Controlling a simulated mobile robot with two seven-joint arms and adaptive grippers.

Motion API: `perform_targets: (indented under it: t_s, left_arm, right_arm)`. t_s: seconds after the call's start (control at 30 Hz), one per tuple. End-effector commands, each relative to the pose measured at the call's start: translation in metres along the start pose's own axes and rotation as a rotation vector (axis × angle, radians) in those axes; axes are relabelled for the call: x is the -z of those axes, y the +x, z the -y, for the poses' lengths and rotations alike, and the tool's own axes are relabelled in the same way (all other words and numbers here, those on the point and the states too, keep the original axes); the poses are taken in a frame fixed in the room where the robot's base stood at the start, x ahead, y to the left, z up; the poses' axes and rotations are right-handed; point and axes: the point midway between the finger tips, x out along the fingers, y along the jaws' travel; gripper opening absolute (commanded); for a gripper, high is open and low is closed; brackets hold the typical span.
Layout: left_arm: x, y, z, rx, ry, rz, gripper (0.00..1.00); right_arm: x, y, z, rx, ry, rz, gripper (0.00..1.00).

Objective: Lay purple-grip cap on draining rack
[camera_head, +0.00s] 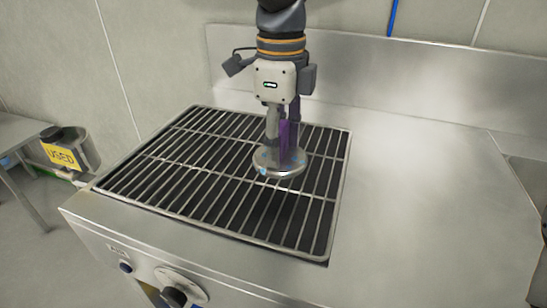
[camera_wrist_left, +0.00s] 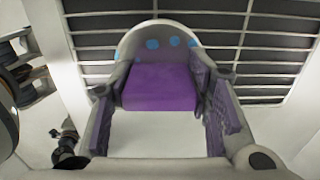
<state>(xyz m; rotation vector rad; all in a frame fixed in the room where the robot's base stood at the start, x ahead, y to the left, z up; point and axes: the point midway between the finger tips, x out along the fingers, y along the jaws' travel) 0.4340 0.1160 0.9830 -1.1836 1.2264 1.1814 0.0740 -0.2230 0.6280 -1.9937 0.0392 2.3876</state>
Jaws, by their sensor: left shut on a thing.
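The purple-grip cap is a round metal disc (camera_head: 279,163) with blue dots and an upright purple grip. My left gripper (camera_head: 283,140) is shut on the purple grip, with the disc below its fingers. In the left wrist view the purple grip (camera_wrist_left: 160,88) sits between the two fingers, and part of the disc (camera_wrist_left: 158,40) shows beyond it. The draining rack (camera_head: 200,165) is a wire grid set in the steel counter. The cap is over the rack's right part. I cannot tell whether it touches the bars. My right gripper is not in view.
Bare steel counter (camera_head: 420,180) lies right of the rack, with a basin edge (camera_head: 525,180) at far right. Knobs (camera_head: 178,295) are on the front panel. A bin labelled USED (camera_head: 62,156) stands at left. A backsplash (camera_head: 380,80) rises behind.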

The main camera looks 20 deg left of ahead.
Motion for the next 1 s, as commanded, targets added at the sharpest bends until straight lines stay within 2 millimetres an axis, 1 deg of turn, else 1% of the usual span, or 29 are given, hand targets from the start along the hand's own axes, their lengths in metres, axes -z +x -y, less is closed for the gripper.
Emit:
perform_targets:
  t_s: [0.07, 0.1, 0.2, 0.3, 0.6, 0.63, 0.67, 0.7, 0.73, 1.0]
  left_arm:
    - [-0.011, 0.015, 0.004, -0.004, -0.003, -0.001, 0.06]
    - [-0.013, 0.023, 0.005, -0.004, 0.000, 0.000, 0.06]
    - [-0.012, 0.040, 0.004, -0.002, 0.000, 0.001, 0.06]
    - [-0.012, 0.045, 0.005, 0.003, -0.001, 0.000, 0.06]
    - [-0.012, 0.047, 0.005, 0.003, -0.001, 0.001, 0.06]
    - [-0.012, 0.048, 0.004, 0.002, -0.001, 0.001, 0.47]
    - [-0.012, 0.048, 0.005, 0.002, -0.001, 0.001, 0.54]
    - [-0.012, 0.048, 0.005, 0.002, -0.001, 0.001, 0.63]
    - [-0.012, 0.048, 0.005, 0.002, -0.001, 0.001, 0.65]
    - [-0.012, 0.048, 0.005, 0.002, -0.001, 0.000, 0.65]
  right_arm:
    - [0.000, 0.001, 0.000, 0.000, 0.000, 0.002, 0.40]
    - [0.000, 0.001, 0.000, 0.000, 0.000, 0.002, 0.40]
    - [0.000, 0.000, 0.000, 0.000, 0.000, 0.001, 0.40]
    - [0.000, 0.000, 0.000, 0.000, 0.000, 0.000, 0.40]
    - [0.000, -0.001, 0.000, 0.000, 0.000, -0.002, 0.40]
    - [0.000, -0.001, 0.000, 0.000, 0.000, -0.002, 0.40]
    - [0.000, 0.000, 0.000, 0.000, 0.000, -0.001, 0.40]
    - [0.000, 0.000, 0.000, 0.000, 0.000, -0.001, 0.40]
    - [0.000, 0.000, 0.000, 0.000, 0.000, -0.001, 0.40]
    - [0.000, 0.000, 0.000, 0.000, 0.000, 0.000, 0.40]
